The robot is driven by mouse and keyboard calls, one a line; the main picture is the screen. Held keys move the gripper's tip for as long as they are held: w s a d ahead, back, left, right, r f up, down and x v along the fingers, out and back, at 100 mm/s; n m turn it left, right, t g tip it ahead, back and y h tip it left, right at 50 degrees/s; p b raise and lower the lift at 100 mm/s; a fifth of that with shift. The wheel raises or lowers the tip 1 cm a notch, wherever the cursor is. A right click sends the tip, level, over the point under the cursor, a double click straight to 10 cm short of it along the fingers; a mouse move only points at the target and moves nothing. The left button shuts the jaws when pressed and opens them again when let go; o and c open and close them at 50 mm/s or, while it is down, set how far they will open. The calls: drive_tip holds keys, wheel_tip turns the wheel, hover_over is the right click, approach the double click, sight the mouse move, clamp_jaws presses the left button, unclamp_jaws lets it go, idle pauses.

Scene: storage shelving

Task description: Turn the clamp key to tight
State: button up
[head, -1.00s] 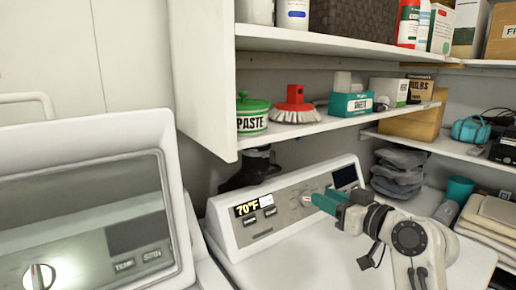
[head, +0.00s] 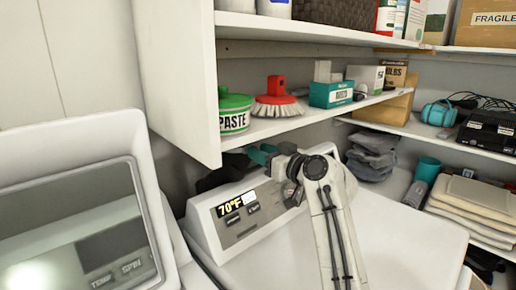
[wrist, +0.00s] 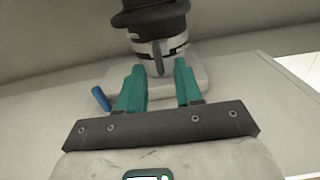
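In the wrist view a dark, round-topped device with a silver metal band (wrist: 182,44) stands on a pale base block (wrist: 210,76). A narrow grey upright tab (wrist: 158,56), which looks like the clamp key, hangs on the band's front. My gripper (wrist: 161,68) has its two teal fingers apart, with an empty gap between them. The tab lies just beyond the fingertips, roughly in line with the gap; I cannot tell whether they touch. In the head view my gripper (head: 260,153) is under the shelf, behind the white machine's panel. The dark device (head: 222,173) is mostly hidden there.
A blue handle (wrist: 101,98) sticks out left of the fingers in the wrist view. The shelf (head: 292,121) above my gripper holds a green-lidded paste tub (head: 234,112) and a red brush (head: 277,99). The white machine's panel (head: 240,208) stands just below my gripper.

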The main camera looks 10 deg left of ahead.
drive_tip(key=shift+x, duration=0.85)
drive_tip(key=shift+c, duration=0.3)
clamp_jaws()
